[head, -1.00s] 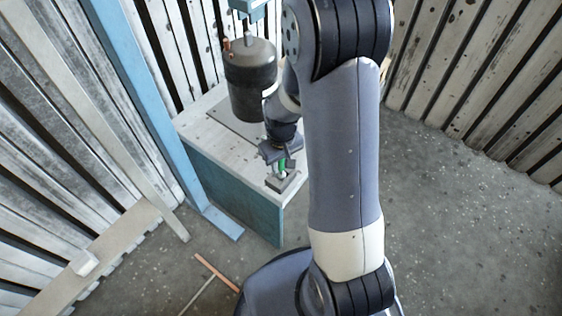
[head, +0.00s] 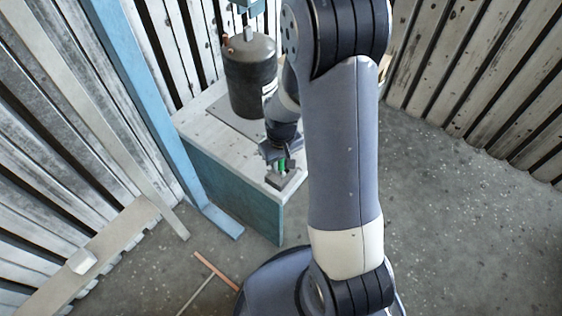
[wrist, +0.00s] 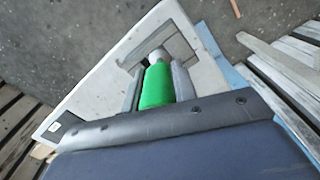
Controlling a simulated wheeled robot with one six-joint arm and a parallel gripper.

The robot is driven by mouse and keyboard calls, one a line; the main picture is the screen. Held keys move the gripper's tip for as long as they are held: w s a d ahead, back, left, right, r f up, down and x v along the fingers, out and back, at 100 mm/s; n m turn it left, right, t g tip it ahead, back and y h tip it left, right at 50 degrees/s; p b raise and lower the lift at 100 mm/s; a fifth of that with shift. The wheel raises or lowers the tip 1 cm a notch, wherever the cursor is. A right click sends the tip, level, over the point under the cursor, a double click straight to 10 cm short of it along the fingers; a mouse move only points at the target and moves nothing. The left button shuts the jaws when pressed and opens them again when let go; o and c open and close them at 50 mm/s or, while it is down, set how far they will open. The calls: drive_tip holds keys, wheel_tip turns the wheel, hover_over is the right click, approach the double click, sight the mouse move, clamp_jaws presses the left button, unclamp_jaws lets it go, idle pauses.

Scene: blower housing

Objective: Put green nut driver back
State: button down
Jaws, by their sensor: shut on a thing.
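The green nut driver (wrist: 157,86) is between the two fingers of my gripper (wrist: 154,84) in the wrist view. My gripper is shut on its green handle. Beyond the handle, its grey end points at a grey holder (wrist: 172,38) on the bench corner. In the head view the green handle (head: 281,166) shows under my gripper (head: 282,163), right above the grey holder (head: 284,181). I cannot tell whether the driver's tip is in the holder or just above it.
The bench (head: 214,139) has a pale top and teal side. A dark cylindrical housing (head: 250,76) stands on it, close behind my wrist. A blue post (head: 150,110) rises at the bench's left. The floor (head: 450,220) at right is clear.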

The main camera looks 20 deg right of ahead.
drive_tip(key=c, duration=1.1)
unclamp_jaws()
drive_tip(key=shift+o, duration=0.8)
drive_tip(key=o, duration=0.4)
drive_tip(key=shift+c, duration=0.2)
drive_tip(key=shift+r, duration=0.15)
wheel_tip(320, 180, up, 8)
drive_tip(key=p, duration=0.6)
